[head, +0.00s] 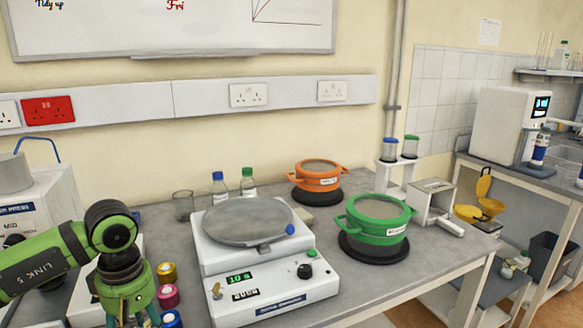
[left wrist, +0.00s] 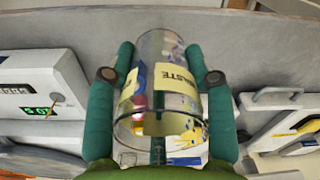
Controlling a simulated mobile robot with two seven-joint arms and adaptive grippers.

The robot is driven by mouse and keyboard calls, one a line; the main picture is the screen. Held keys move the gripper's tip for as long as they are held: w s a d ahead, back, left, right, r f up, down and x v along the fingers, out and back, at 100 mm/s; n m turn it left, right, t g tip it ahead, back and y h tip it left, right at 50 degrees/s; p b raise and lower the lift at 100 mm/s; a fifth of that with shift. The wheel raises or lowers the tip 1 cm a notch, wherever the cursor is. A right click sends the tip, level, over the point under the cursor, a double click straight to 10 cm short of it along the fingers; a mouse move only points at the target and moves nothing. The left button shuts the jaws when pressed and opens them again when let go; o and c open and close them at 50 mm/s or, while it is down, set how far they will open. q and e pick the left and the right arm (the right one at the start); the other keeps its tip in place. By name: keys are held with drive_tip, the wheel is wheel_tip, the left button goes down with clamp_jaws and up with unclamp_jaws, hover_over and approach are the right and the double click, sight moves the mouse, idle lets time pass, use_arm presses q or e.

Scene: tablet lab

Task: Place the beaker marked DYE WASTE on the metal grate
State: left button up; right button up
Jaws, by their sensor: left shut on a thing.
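A clear glass beaker (left wrist: 158,48) with a yellow label reading "WASTE" fills the middle of the left wrist view. The first part of its label is turned out of sight. Coloured things show through its glass. My left gripper (left wrist: 160,76) is shut on the beaker, one green finger along each side. In the head view my left arm comes in at the lower left, and the held beaker cannot be seen there. I cannot make out a metal grate in either view. My right gripper is not in view.
A white machine with a round grey plate (head: 240,222) stands mid-bench. A green pot (head: 377,222), an orange pot (head: 318,178) and an empty glass beaker (head: 183,206) stand around it. Small coloured jars (head: 167,295) are close to my left arm.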

use_arm(q)
drive_tip(key=s+d+f+m, duration=0.4)
drive_tip(key=s+d+m, duration=0.3)
drive_tip(key=d+m, duration=0.3)
drive_tip(key=shift+s+d+f+m, duration=0.25)
drive_tip(key=shift+f+m, duration=0.1)
drive_tip(key=shift+m, duration=0.15)
drive_tip(key=shift+w+a+r, duration=0.1)
idle(0.3)
